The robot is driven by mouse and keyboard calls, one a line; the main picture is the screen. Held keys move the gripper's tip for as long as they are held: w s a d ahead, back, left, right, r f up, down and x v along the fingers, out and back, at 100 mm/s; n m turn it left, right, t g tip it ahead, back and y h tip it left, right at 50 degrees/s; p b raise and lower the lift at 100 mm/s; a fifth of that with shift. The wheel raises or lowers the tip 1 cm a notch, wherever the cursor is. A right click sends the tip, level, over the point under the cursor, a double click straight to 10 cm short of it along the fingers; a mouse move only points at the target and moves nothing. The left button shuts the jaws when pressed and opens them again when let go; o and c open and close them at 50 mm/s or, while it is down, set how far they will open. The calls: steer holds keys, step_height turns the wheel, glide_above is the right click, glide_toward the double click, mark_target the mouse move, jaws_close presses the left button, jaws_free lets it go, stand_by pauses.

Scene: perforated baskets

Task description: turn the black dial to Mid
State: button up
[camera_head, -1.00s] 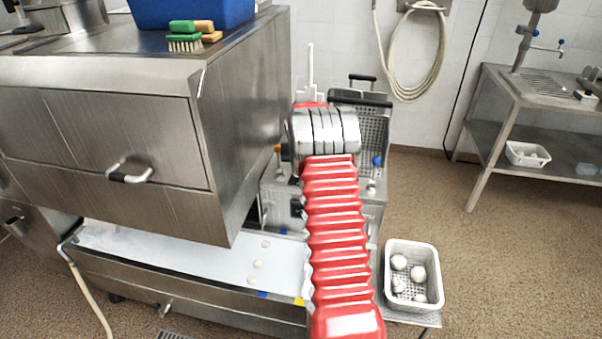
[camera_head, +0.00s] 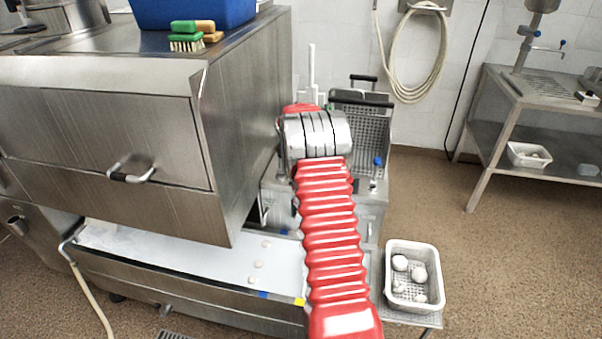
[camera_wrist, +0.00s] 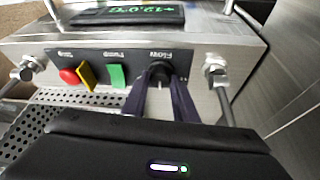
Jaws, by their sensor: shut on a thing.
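The black dial (camera_wrist: 160,72) sits on a dark control panel of a steel unit, in the wrist view, where the panel shows upside down. The word by it reads like "Flow". My gripper (camera_wrist: 161,90) has its two dark fingers on either side of the dial, shut on it. The fingers cover part of the dial and the marks around it, so I cannot read its setting. In the head view my red arm hides the dial and the gripper.
On the same panel are a green switch (camera_wrist: 116,77), a yellow lever (camera_wrist: 87,75) and a red button (camera_wrist: 68,76). A green-lit display (camera_wrist: 128,14) is beyond. Metal fittings flank the panel. A white perforated basket (camera_head: 436,280) holds pale round things.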

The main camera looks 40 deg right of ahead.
steer(key=shift+s+d+f, duration=0.1)
steer(key=shift+s+d, duration=0.05)
steer(key=o, duration=1.1)
steer(key=shift+c, duration=0.2)
steer(key=v, duration=1.4)
steer(key=shift+n, duration=0.3)
